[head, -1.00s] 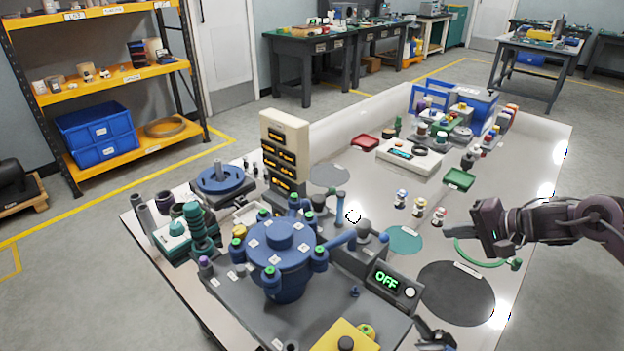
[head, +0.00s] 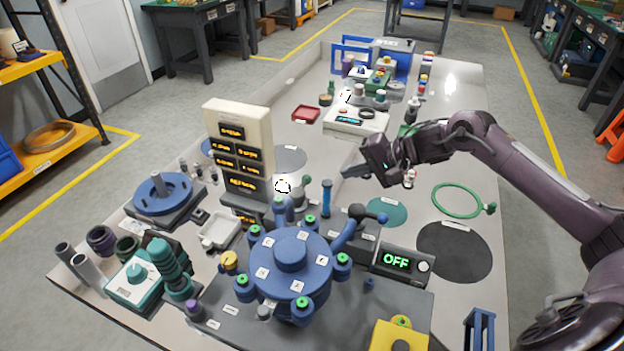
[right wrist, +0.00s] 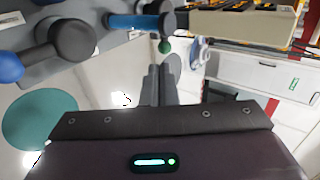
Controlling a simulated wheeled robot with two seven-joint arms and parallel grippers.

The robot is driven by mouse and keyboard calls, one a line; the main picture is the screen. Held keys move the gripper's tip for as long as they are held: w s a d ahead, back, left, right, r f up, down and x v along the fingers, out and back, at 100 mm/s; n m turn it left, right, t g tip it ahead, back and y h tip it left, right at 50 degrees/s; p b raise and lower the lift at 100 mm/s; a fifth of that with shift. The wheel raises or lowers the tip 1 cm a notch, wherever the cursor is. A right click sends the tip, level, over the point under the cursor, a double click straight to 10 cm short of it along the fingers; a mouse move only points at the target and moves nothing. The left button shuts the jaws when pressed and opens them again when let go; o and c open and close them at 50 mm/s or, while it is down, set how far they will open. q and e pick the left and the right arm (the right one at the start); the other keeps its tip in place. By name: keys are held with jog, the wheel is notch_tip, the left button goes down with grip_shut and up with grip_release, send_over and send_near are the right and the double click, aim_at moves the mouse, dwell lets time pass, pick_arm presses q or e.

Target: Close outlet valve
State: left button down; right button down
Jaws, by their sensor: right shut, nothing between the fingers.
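The blue test vessel (head: 290,262) stands on a grey base with green-topped clamps around its lid. A blue pipe (head: 350,232) leaves its right side to a grey round valve-like fitting with a dark lever (head: 366,209) ending in a blue knob. An upright blue cylinder (head: 326,198) stands behind it. Which part is the outlet valve, I cannot tell for sure. My right gripper (head: 346,172) is shut and empty, above and behind these fittings, touching nothing that I can see. In the right wrist view its fingers (right wrist: 159,85) are together, with the grey fittings (right wrist: 72,38) at upper left.
A cream display tower (head: 238,135) stands left of the gripper. A box reading OFF (head: 397,261) sits right of the vessel. A green ring (head: 457,201) and black mat (head: 455,250) lie at right. A white tester (head: 355,121) stands farther back.

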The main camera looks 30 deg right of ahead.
aim_at(301, 191)
pick_arm(q)
jog(key=shift+w+a+r, duration=0.1)
jog(key=shift+a+r, duration=0.1)
jog(key=shift+a, duration=0.1)
pick_arm(e)
jog(key=x, duration=1)
pick_arm(q)
jog(key=shift+r, duration=0.1)
pick_arm(e)
jog(key=shift+r, duration=0.1)
